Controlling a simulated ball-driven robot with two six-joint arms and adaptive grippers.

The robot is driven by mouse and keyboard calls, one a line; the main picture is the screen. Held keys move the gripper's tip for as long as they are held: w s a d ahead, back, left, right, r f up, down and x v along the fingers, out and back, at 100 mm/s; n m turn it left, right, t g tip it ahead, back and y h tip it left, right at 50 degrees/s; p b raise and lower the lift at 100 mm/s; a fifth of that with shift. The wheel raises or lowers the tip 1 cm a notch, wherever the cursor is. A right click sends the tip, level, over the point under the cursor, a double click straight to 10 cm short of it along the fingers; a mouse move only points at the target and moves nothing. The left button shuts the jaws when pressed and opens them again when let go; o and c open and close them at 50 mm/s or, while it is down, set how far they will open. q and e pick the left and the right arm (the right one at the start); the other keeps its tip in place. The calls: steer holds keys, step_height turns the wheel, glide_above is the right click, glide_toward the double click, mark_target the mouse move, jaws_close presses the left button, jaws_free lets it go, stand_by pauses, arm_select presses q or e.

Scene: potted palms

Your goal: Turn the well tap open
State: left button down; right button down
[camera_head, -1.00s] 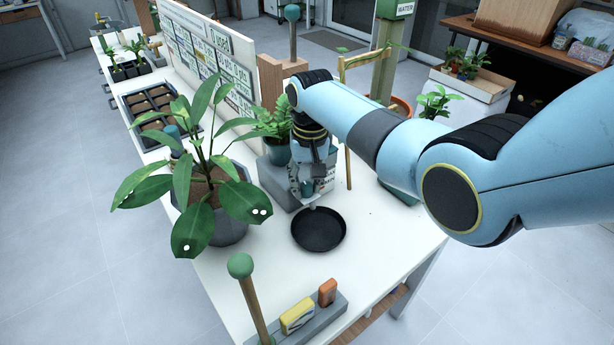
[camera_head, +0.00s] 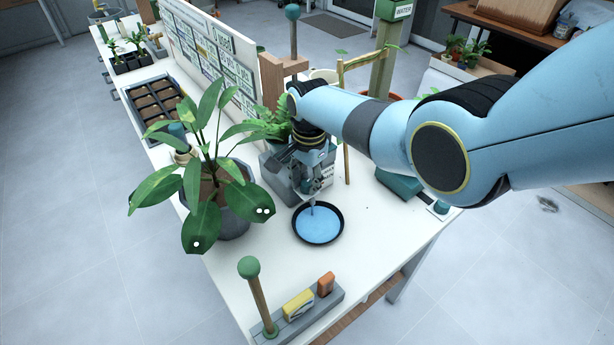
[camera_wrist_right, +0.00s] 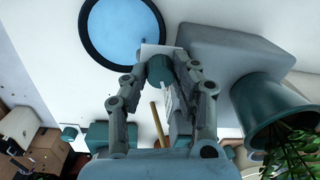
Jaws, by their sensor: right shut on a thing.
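My right gripper (camera_head: 312,186) is shut on the teal handle (camera_wrist_right: 160,69) of the well tap, with a finger on each side of it in the wrist view. The grey tap block (camera_wrist_right: 232,55) stands beside the fingers; in the head view it is partly hidden by my gripper. A round black dish (camera_head: 320,244) lies below the tap on the white table and holds blue water (camera_head: 318,226). A thin stream seems to run from the spout into it. The left gripper is out of view.
A large leafy plant in a grey pot (camera_head: 236,212) stands left of the tap. A green potted plant (camera_wrist_right: 270,108) is by the block. A grey holder with a yellow block (camera_head: 298,305) and a green-knobbed post (camera_head: 249,268) stand at the front. The table right of the dish is clear.

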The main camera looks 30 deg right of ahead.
mark_target(308, 184)
steer(key=m, duration=0.4)
steer(key=shift+w+p, duration=0.1)
steer(key=shift+p, duration=0.25)
stand_by(0.4)
steer(key=c, duration=1)
jaws_free()
steer(key=r, duration=1.2)
steer(key=shift+s, duration=0.3)
